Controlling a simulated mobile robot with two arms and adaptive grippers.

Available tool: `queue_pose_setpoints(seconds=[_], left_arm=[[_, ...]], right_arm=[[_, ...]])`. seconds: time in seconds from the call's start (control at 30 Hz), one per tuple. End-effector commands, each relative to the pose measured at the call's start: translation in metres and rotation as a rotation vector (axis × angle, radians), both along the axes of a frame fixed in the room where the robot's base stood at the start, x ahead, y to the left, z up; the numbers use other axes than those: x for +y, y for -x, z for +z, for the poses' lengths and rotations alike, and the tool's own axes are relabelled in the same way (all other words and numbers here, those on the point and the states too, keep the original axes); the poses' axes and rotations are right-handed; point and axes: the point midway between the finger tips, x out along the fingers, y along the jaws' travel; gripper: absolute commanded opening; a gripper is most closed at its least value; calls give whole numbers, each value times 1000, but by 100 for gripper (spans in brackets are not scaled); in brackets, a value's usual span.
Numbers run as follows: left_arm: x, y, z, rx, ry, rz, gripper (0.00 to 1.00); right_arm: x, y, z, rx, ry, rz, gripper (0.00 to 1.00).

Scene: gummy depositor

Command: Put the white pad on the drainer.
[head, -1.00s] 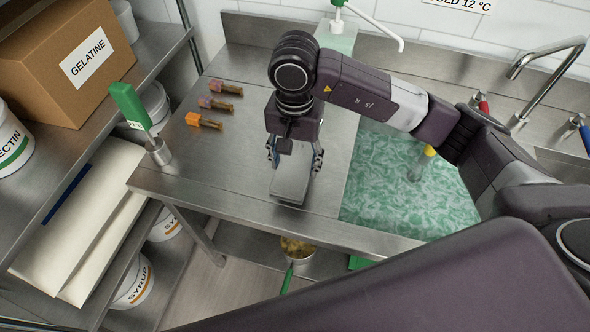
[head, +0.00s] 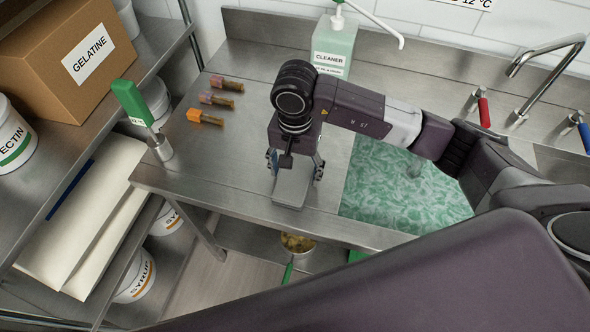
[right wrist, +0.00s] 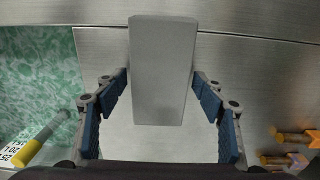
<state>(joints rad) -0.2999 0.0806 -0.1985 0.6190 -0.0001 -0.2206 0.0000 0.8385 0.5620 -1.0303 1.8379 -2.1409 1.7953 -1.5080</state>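The white pad (head: 291,190) looks like a pale grey slab. My right gripper (head: 295,172) holds it over the steel worktop, with its long end towards the front edge. Whether the pad's underside touches the steel is hidden. The steel drainer (head: 245,130) is bare around the pad, left of the green basin. My left gripper is not in view.
A cleaner bottle (head: 333,48) stands behind. The basin of green liquid (head: 395,185) is at right, with taps beyond.

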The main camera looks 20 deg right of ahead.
Motion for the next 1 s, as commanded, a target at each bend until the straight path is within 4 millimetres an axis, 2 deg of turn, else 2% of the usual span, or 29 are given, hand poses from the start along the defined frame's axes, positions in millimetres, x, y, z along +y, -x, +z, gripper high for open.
queue_pose_setpoints(seconds=[0.3,0.43,0.47,0.57,0.8,1.0], left_arm=[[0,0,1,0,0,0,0],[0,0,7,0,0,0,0],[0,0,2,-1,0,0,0],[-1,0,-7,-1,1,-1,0],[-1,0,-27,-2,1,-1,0],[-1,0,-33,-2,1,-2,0]], right_arm=[[0,0,1,0,0,0,71],[0,0,6,1,-1,0,71],[0,-1,7,-3,-1,0,71],[0,-2,23,-7,-1,1,71],[0,-2,77,-8,-1,1,71],[0,-1,111,-4,0,0,71]])
